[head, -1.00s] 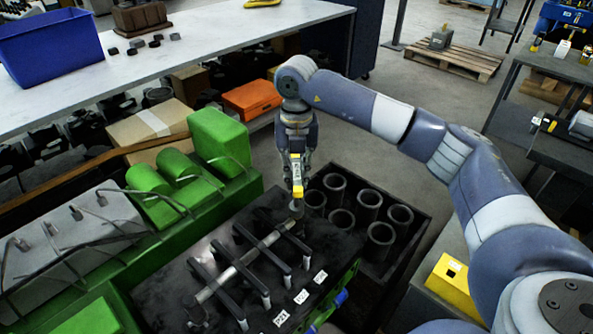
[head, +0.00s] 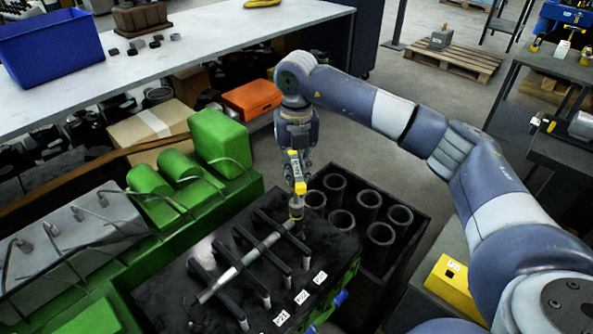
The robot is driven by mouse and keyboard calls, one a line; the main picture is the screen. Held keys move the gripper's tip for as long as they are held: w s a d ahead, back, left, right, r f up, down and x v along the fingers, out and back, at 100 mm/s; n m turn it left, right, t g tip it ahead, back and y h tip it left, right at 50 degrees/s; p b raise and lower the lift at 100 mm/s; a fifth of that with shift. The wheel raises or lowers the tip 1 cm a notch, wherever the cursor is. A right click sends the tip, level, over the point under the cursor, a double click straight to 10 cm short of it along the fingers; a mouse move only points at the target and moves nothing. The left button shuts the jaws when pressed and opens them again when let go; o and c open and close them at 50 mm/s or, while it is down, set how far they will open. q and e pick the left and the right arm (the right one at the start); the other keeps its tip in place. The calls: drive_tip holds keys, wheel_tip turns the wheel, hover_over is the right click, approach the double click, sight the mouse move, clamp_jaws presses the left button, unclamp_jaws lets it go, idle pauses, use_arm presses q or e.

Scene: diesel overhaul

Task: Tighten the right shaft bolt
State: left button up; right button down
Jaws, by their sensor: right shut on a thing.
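The shaft (head: 240,265) is a grey rod lying diagonally across the black top of the engine block (head: 165,295), with several black rocker arms across it. My right gripper (head: 298,178) points down over the shaft's far right end. It is shut on a tool (head: 300,188) with yellow and pale parts. The tool's lower end (head: 296,212) is at the shaft's right end. The right shaft bolt is hidden there, and I cannot tell whether the tool touches it. My left gripper is not in view.
A dark crate (head: 425,240) with several black cylinder sleeves (head: 370,200) stands right of the engine. Green engine parts (head: 215,140) rise on the left. A long bench (head: 240,35) with a blue bin (head: 50,50) is behind. A yellow box (head: 452,285) sits at the right.

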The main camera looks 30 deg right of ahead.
drive_tip(key=n, duration=0.4)
drive_tip(key=shift+b, duration=0.3)
drive_tip(key=n, duration=0.4)
drive_tip(key=shift+b, duration=0.35)
drive_tip(key=n, duration=0.4)
drive_tip(key=shift+n+b, duration=0.3)
drive_tip(key=shift+n, duration=0.1)
drive_tip(key=n, duration=0.3)
drive_tip(key=shift+n+b, duration=0.3)
drive_tip(key=shift+n, duration=0.1)
drive_tip(key=n, duration=0.4)
drive_tip(key=n+b, duration=0.1)
drive_tip(key=n, duration=0.7)
drive_tip(key=shift+n, duration=1.7)
